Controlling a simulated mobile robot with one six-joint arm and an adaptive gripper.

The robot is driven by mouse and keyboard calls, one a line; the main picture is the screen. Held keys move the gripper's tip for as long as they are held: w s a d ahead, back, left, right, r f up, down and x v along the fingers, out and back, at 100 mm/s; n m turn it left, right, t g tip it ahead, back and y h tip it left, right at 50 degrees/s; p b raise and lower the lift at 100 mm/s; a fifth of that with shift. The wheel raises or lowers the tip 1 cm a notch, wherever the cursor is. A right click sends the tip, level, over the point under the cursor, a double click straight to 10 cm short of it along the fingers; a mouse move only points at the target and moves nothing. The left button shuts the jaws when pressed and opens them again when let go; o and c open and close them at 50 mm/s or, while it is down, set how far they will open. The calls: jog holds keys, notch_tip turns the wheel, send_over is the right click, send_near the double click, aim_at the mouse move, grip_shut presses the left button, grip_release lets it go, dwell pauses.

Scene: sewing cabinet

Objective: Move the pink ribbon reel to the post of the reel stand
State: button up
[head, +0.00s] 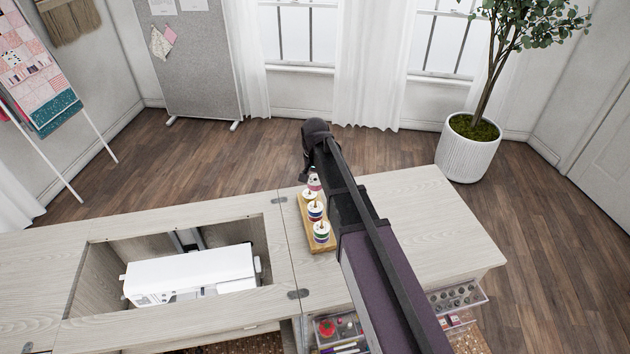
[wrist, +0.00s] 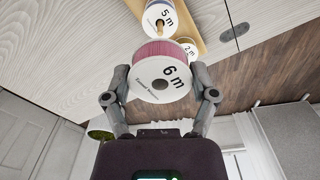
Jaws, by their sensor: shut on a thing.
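The pink ribbon reel (wrist: 157,52) has white end discs, one marked "6 m". My gripper (wrist: 162,78) is shut on it, one finger on each side, in the wrist view. In the head view the reel (head: 314,181) is a small pink and white shape below my gripper (head: 314,174), mostly hidden by my arm. The wooden reel stand (head: 331,244) lies on the cabinet top and holds several white-ended reels; its edge also shows in the wrist view (wrist: 196,14). I cannot tell whether the held reel touches the stand or a post.
A reel marked "5 m" (wrist: 161,14) and one marked "2 m" (wrist: 189,48) are close to the held reel. A white sewing machine (head: 190,274) sits in the cabinet opening at left. The cabinet top (head: 440,215) right of my arm is clear. Open drawers (head: 458,298) hang below.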

jog(key=shift+w, duration=0.1)
jog(key=w, duration=0.3)
jog(key=w+a, duration=0.1)
jog(key=w, duration=0.2)
jog(key=w+a, duration=0.1)
jog(key=w, duration=0.1)
jog(key=shift+w+r+p, duration=0.35)
jog(key=shift+w+p, duration=0.05)
jog(key=shift+f, duration=0.15)
notch_tip(320, 180, down, 4)
jog(key=b, duration=0.4)
jog(key=shift+f+b, duration=0.25)
jog(key=shift+b, duration=0.15)
jog(key=shift+d+f+b, duration=0.1)
jog(key=shift+f+b, duration=2.2)
dwell(0.7)
jog(key=o, duration=0.9)
jog(key=shift+c, duration=0.2)
